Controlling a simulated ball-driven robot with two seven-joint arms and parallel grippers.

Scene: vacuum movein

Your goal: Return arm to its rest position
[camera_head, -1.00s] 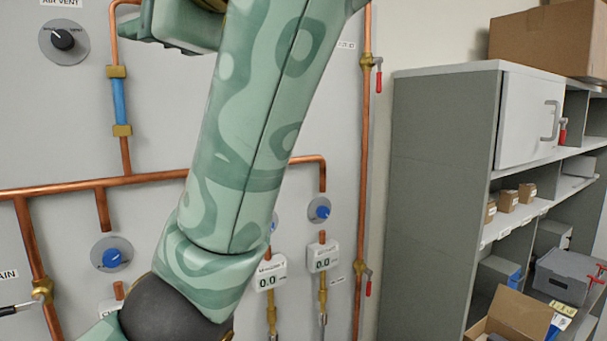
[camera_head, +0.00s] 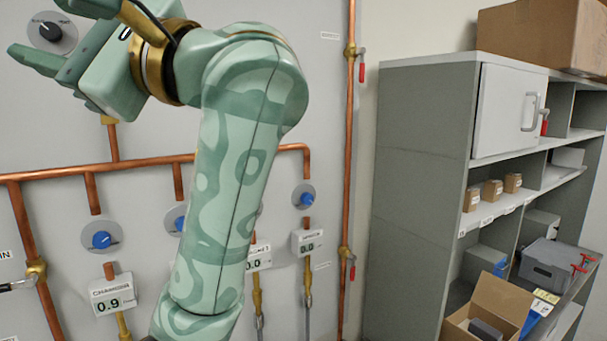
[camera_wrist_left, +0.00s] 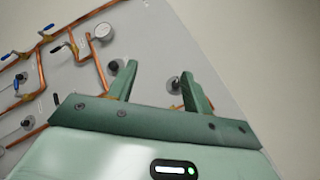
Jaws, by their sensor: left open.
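My left arm, green with a camouflage pattern, rises from the bottom of the head view and bends at the top. Its left gripper (camera_head: 38,28) is at the upper left, in front of the grey panel, with its fingers apart and nothing between them. The left wrist view also shows the two green fingers (camera_wrist_left: 158,70) spread and empty, pointing toward the panel's upper part. A dark knob shows near the gripper in the head view. My right gripper is not in view.
The grey panel (camera_head: 290,80) carries copper pipes (camera_head: 140,163), blue knobs (camera_head: 303,197) and gauges such as the CHAMBER display (camera_head: 113,298) reading 0.9. To the right stands a grey shelf unit (camera_head: 415,200) with a large cardboard box (camera_head: 540,38) on top and an open box (camera_head: 490,310) below.

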